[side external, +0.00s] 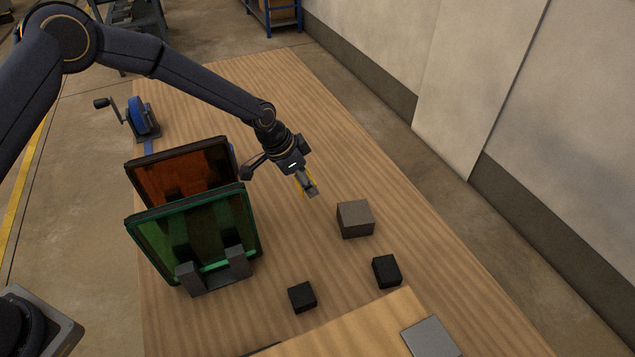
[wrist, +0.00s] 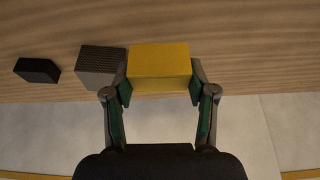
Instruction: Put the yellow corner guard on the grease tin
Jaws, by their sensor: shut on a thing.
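My gripper (side external: 307,184) is above the wooden table, pointing down and to the right. In the wrist view my gripper (wrist: 159,92) is shut on the yellow corner guard (wrist: 160,62), which looks like a plain yellow block between the fingertips. In the side view only thin yellow edges of it show beside the fingers. A grey-brown block (side external: 355,218) stands on the table to the right of my gripper, apart from it; it also shows in the wrist view (wrist: 98,66), left of the guard. It may be the grease tin, but I see no label.
Two small black blocks (side external: 302,297) (side external: 386,271) lie toward the front. Green (side external: 195,240) and orange (side external: 180,170) framed panels stand upright to the left. A blue winch (side external: 143,118) is at the far left. A board with a grey plate (side external: 430,337) is at the front. The table's back is clear.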

